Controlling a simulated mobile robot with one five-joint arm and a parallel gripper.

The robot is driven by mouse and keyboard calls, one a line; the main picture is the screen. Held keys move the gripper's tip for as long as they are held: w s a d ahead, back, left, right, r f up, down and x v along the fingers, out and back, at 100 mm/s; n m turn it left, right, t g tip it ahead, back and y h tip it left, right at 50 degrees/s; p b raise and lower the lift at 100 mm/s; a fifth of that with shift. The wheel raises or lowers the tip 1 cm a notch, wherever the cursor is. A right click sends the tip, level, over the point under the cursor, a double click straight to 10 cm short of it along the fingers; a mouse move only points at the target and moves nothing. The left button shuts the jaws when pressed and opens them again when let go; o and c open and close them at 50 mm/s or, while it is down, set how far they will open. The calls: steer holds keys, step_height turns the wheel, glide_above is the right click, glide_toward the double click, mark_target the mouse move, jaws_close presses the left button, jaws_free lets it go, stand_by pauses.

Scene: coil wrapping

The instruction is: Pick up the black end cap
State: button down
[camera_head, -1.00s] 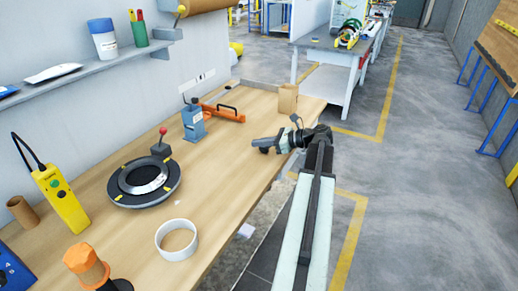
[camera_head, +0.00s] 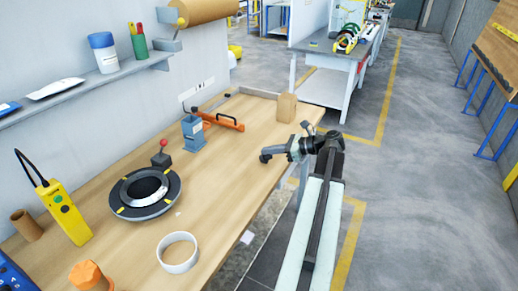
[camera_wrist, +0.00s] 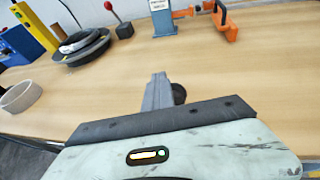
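A small dark round thing (camera_wrist: 179,93), seemingly the black end cap, shows right beside my gripper's grey fingers in the wrist view. In the head view a dark shape (camera_head: 265,158) shows at the gripper tip, above or on the wooden table; I cannot tell cap from fingertip there. My gripper (camera_head: 272,151) reaches left over the table's right edge. In the wrist view the gripper (camera_wrist: 159,88) points away over bare wood; its fingers overlap, so the gap and any contact with the dark thing are hidden.
A black ring fixture (camera_head: 128,205) and a white ring (camera_head: 179,265) lie to the left on the table. A blue device (camera_head: 194,134), an orange-handled tool (camera_head: 222,121) and a cardboard box (camera_head: 286,108) stand farther back. The middle of the table (camera_head: 235,185) is clear.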

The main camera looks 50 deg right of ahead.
steer(key=s+d+r+p, duration=0.1)
steer(key=s+d, duration=0.1)
steer(key=s, duration=0.9)
steer(key=shift+d, duration=0.3)
steer(key=c, duration=2.2)
jaws_free()
steer(key=shift+s+r, duration=0.1)
steer(key=shift+c, duration=2.2)
jaws_free()
